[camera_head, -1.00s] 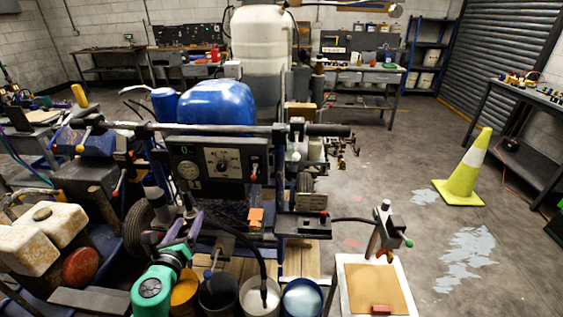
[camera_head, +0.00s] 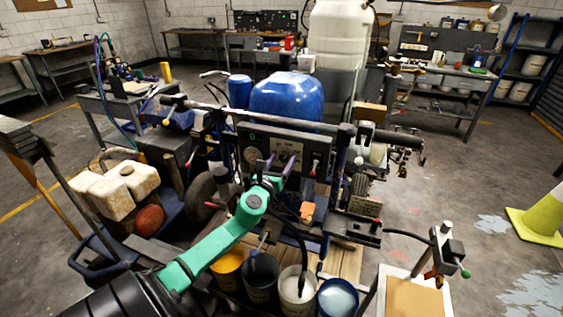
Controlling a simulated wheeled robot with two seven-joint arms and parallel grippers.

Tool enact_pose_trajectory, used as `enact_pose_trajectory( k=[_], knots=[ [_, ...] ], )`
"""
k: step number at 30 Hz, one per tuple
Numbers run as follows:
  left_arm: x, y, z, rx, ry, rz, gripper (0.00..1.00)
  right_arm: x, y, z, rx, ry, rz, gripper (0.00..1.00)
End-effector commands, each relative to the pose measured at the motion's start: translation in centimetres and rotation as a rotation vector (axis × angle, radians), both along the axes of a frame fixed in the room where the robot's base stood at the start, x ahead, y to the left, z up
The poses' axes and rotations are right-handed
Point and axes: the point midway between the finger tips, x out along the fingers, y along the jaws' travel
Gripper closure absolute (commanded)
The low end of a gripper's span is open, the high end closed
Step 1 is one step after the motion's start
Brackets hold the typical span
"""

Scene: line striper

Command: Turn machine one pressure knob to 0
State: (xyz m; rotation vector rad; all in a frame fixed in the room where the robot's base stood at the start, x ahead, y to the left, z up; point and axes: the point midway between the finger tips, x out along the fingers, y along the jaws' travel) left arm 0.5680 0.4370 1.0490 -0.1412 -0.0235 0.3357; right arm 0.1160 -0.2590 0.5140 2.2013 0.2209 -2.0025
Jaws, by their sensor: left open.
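The line striper has a dark control panel (camera_head: 310,144) below its handlebar, with a round gauge at its left and a pale dial plate near its middle. The pressure knob on that plate is partly hidden by my gripper, and its setting is too small to read. My right gripper is not in view.
The handlebar (camera_head: 300,126) runs above the panel, with a blue tank (camera_head: 287,97) behind it. Several paint buckets (camera_head: 298,290) stand below the arm. A cart with dirty white jugs (camera_head: 128,187) is at left. Open floor lies at right near the yellow cone (camera_head: 545,215).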

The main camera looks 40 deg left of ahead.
Motion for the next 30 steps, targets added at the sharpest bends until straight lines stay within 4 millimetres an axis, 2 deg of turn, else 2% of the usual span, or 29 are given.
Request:
enact_pose_trajectory(
  k=[6, 7, 11, 12, 13, 23, 30],
  knots=[
    [0.1, 0.0, -0.03, -0.001, 0.0, -0.001, 0.28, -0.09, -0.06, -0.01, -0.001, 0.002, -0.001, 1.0],
    [0.09, 0.01, -0.03, -0.001, 0.0, -0.001, 0.32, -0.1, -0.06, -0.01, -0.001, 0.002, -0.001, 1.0],
    [0.07, 0.0, -0.03, -0.001, 0.0, -0.001, 0.82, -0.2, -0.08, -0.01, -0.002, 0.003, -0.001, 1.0],
    [0.07, 0.0, -0.03, -0.001, 0.0, -0.001, 0.97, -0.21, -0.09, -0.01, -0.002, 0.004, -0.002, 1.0],
    [0.07, 0.0, -0.03, -0.001, 0.0, -0.001, 1.0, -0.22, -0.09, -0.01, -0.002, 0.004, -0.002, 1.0],
    [0.06, 0.0, -0.1, -0.031, -0.01, -0.001, 1.0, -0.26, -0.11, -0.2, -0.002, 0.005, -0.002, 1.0],
    [0.06, -0.01, -0.19, -0.143, -0.049, 0.0, 1.0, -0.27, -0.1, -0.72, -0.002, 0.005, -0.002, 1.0]
  ],
)
